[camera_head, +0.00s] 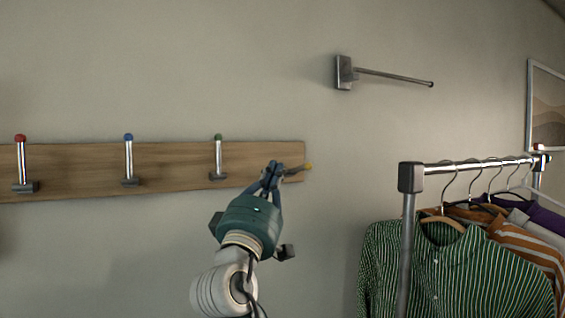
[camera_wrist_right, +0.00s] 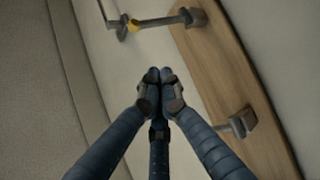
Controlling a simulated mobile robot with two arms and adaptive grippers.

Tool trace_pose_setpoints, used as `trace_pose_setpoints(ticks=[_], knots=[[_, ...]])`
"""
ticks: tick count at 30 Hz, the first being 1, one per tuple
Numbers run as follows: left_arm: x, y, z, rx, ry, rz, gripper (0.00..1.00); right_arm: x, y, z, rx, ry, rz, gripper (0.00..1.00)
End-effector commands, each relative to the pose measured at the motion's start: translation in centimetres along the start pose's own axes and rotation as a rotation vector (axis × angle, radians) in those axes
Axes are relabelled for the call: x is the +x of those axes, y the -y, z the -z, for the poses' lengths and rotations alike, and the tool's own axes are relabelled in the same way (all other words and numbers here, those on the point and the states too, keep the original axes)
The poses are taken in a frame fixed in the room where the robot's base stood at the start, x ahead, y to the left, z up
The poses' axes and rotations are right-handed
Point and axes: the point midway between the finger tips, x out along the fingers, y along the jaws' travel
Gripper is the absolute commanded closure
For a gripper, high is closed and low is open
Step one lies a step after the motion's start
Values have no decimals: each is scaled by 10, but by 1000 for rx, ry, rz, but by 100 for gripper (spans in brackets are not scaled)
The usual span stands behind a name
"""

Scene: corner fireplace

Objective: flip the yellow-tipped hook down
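The yellow-tipped hook (camera_head: 293,171) is at the right end of the wooden rail. My left gripper is not in view.
The wooden rail (camera_head: 80,164) also carries red-tipped (camera_head: 21,160), blue-tipped (camera_head: 128,158) and green-tipped (camera_head: 218,156) hooks, all upright. A metal wall arm (camera_head: 395,76) sticks out above right. A clothes rack (camera_head: 409,190) with hanging shirts stands at right.

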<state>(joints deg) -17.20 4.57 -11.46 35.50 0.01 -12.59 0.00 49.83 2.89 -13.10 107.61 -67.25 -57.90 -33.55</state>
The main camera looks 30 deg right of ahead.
Motion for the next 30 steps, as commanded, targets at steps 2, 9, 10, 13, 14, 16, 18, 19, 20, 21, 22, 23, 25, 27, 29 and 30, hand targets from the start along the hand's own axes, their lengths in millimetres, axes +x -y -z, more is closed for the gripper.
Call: trace_pose_setpoints(ticks=[2, 9, 10, 13, 14, 16, 18, 19, 20, 21, 22, 23, 25, 27, 29, 30], knots=[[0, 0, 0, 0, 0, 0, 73, -18, 0, 2, 1, -2, 1, 100], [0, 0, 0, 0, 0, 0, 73, -53, -2, 5, -2, -3, -1, 100], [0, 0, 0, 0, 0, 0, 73, -55, -2, 6, -2, -3, -2, 100], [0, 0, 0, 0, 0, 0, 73, -59, -3, 6, -3, -3, -4, 100], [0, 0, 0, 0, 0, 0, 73, -60, -3, 6, -3, -3, -4, 100], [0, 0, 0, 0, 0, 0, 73, -60, -4, 6, -3, -3, -4, 100], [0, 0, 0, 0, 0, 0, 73, -60, -3, 6, -3, -3, -4, 100], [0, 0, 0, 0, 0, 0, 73, -60, -3, 6, -3, -3, -4, 100], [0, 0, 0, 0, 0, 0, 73, -60, -3, 6, -3, -3, -4, 100], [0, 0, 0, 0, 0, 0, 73, -60, -3, 6, -3, -3, -4, 100], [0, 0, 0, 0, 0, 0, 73, -60, -3, 6, -3, -3, -4, 100], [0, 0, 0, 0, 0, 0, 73, -60, -3, 6, -3, -3, -4, 100], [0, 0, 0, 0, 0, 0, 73, -60, -3, 6, -3, -3, -4, 100], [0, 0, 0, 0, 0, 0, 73, -60, -3, 6, -3, -3, -4, 100], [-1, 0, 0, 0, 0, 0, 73, -60, -4, 6, -3, -3, -4, 100], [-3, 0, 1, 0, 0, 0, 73, -58, -6, 7, -2, -3, -5, 100]])
